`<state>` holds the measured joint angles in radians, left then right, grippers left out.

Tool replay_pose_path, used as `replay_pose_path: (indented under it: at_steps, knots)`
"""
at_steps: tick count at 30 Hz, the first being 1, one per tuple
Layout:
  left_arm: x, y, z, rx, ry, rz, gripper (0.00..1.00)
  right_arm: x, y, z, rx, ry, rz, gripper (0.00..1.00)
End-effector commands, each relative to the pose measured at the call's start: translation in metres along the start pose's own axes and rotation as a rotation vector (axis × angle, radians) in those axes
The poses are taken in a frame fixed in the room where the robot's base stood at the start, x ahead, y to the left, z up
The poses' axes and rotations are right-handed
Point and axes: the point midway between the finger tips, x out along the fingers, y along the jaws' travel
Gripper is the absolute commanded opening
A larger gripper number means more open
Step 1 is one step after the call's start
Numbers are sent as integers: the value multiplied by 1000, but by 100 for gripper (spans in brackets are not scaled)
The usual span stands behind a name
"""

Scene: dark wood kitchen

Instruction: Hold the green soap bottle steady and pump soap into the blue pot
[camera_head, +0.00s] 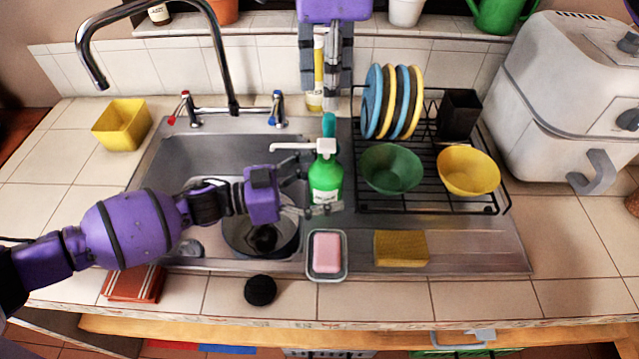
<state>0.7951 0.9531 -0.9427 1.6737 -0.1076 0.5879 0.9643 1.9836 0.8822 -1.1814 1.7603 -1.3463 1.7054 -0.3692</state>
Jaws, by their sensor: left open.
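The green soap bottle (325,180) stands upright at the right edge of the sink, its white pump head (326,146) with the nozzle pointing left. My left gripper (312,188) is open, its fingers reaching in from the left at the bottle's body; contact is unclear. My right gripper (324,100) points down from the top, above and behind the pump, its two fingers apart with nothing seen held. The blue pot (287,247) sits in the sink basin, below and left of the bottle, partly hidden by my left gripper.
A dish rack (430,207) with plates and bowls stands right of the bottle. A pink soap (327,252) in a dish and a yellow sponge (400,248) lie in front. A tall faucet (222,60) rises behind the sink. A yellow bottle (318,70) stands behind the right gripper.

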Motion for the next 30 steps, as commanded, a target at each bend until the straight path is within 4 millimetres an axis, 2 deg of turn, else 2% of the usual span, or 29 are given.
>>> replay_pose_path:
  at_steps: [3,19,23,26,30]
  knots:
    - [0,0,0,0,0,0,74,0,0,0,0,0,0,31]
    - [0,0,0,0,0,0,5,0,0,0,0,0,0,31]
    - [0,0,0,0,0,0,5,-6,-1,7,-8,-13,-9,14]
    - [0,0,0,0,0,0,5,-15,-2,11,-89,-22,-15,1]
    - [0,0,0,0,0,0,5,-27,-3,14,-326,-24,-20,0]
